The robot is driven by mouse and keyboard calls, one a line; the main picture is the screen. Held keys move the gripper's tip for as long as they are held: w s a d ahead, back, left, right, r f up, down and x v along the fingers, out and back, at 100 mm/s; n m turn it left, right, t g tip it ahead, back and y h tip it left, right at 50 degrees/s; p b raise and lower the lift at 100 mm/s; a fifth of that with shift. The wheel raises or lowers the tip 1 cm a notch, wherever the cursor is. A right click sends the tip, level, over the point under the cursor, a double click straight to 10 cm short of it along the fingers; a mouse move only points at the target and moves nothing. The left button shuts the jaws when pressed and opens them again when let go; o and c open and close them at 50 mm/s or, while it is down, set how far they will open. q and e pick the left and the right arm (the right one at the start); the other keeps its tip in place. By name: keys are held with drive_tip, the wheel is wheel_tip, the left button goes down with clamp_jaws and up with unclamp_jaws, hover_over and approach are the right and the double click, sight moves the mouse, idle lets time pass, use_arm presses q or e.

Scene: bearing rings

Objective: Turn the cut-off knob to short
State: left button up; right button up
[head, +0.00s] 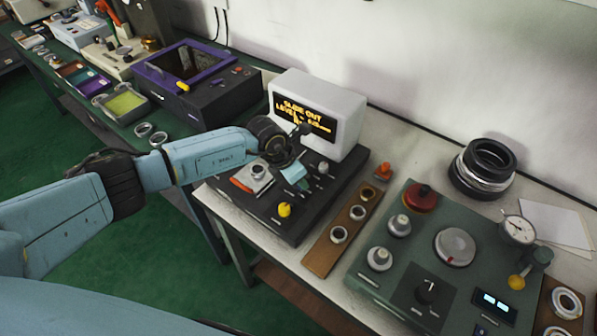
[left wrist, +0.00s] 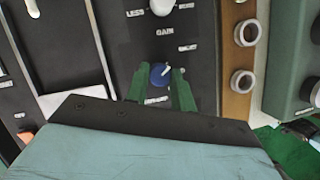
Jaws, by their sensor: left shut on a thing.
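A black control box (head: 262,211) stands on the bench in front of a white display unit (head: 349,106) with orange text. My left gripper (head: 296,183) reaches over the box from the left and hides part of its top. In the left wrist view, the green fingers of my left gripper (left wrist: 160,84) are shut on a small blue knob (left wrist: 157,77), one finger on each side. The knob's pale pointer tilts up and to the right. Small white labels lie around it, partly covered and too small to read surely. My right gripper is not in view.
A yellow knob (head: 285,209) and a white knob (head: 323,167) stand on the same box. A brown strip with rings (head: 322,258) lies to its right, then a green panel (head: 378,292) with dials. A purple-framed black box (head: 222,103) stands at the left.

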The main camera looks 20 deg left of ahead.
use_arm(q)
drive_tip(key=shift+r+n+p, duration=0.1)
drive_tip(key=shift+n+p, duration=0.25)
drive_tip(key=shift+n, duration=0.15)
drive_tip(key=o, duration=1)
drive_tip(key=v, duration=1.3)
drive_tip(key=shift+s+d+r, duration=0.2)
drive_tip(key=shift+d, duration=0.05)
